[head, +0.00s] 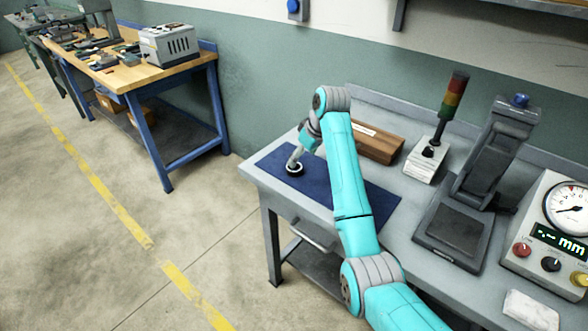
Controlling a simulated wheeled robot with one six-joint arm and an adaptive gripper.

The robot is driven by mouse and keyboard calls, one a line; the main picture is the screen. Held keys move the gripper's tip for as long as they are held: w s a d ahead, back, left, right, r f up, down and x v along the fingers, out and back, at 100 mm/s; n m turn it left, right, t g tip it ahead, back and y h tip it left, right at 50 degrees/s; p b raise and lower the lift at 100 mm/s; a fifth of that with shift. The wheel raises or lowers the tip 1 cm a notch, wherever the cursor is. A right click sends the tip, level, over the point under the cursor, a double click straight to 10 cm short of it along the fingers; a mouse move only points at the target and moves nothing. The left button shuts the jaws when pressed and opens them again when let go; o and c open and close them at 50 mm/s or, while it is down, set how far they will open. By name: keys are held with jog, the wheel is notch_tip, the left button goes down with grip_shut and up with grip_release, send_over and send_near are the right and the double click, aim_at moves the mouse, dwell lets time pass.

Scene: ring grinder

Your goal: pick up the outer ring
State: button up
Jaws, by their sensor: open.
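A small dark ring with a pale centre (295,169) lies on the blue mat (375,203), near the mat's left end. I take it to be the outer ring, but it is too small to make out well. My gripper (296,162) is right at the ring, above or touching it; I cannot tell which. My gripper is open, and its fingertips are small and partly merge with the ring. My turquoise arm crosses the mat and hides its middle.
A wooden box (376,143) stands behind the mat. A signal light (453,95), a dark press-like fixture (458,232) and a gauge unit (553,240) stand to the right. A white cloth or block (531,311) lies at the front right. A wooden workbench (110,72) stands apart at the left.

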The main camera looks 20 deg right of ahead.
jog(key=shift+a+x, duration=0.15)
jog(key=shift+x, duration=1.2)
jog(key=shift+a+x, duration=0.2)
jog(key=shift+x, duration=1.15)
jog(key=shift+r, duration=0.1)
jog(key=c, duration=1.2)
jog(key=shift+c, duration=0.6)
jog(key=shift+r, duration=0.1)
